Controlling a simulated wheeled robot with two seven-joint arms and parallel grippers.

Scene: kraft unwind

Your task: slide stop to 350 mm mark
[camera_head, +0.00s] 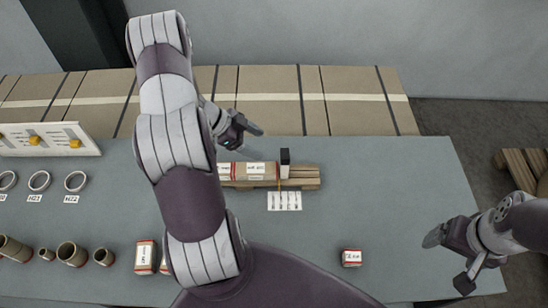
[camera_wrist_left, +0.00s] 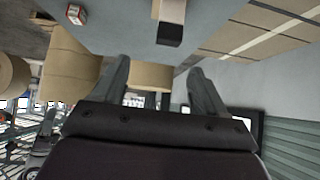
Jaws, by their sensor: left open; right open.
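A dark upright block (camera_head: 285,158), which looks like the stop, stands on a wooden rail (camera_head: 300,183) in the middle of the table. A thin orange line crosses the rail just left of it. A white card with several marks (camera_head: 285,201) lies in front of the rail; its numbers are too small to read. My left gripper (camera_head: 252,127) is open and empty, behind and left of the block. In the left wrist view its fingers (camera_wrist_left: 158,75) are apart, with a dark-ended block (camera_wrist_left: 171,24) beyond them. My right gripper (camera_head: 449,258) is open and empty at the table's right side.
My left arm hides part of the table and the rail's left end. A small red-and-white box (camera_head: 351,258) sits at front right. Rolls (camera_head: 72,253) and labelled rings (camera_head: 40,181) are on the left. Cartons (camera_head: 270,100) line the back. The table right of the rail is clear.

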